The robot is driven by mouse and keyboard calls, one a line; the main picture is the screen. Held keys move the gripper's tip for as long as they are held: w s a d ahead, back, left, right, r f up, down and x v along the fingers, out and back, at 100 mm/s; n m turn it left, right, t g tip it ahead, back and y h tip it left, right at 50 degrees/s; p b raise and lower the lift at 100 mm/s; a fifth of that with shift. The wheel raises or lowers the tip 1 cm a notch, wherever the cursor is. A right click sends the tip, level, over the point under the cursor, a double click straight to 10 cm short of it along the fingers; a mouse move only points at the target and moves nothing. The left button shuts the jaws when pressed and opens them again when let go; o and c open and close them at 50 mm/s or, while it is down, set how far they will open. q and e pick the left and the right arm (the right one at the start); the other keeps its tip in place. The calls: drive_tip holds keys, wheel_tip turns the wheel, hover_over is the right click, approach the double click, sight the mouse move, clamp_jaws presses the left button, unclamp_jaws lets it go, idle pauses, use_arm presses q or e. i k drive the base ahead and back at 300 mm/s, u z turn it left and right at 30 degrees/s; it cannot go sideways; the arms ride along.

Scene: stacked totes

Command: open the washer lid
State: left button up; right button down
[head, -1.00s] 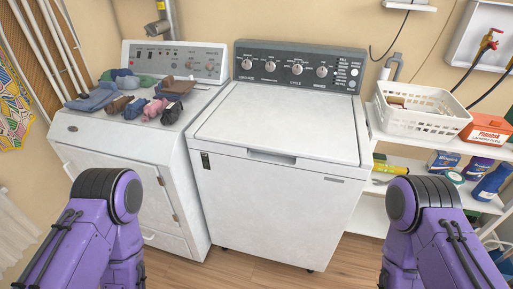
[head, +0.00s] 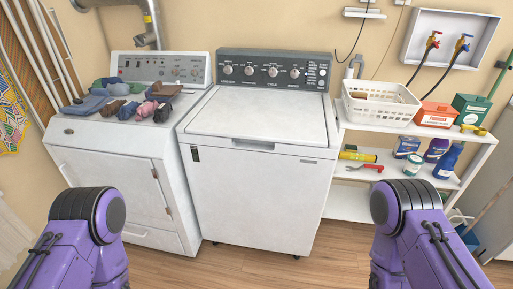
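The white top-loading washer (head: 250,195) stands in the middle of the head view, with a dark control panel (head: 274,70) and several knobs at its back. Its lid (head: 258,112) lies flat and closed on top, with a recessed grip (head: 253,144) at the front edge. My purple arms show at the lower left and lower right, both apart from the washer. Neither of my grippers is in the picture.
A white dryer (head: 105,160) with folded clothes (head: 118,96) on top stands left of the washer. A shelf rack (head: 385,165) on the right holds a white basket (head: 381,103), boxes and bottles. Wooden floor (head: 340,250) lies open in front.

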sight(287, 118)
drive_tip(key=z, duration=0.8)
drive_tip(key=i, duration=0.65)
drive_tip(key=u, duration=0.45)
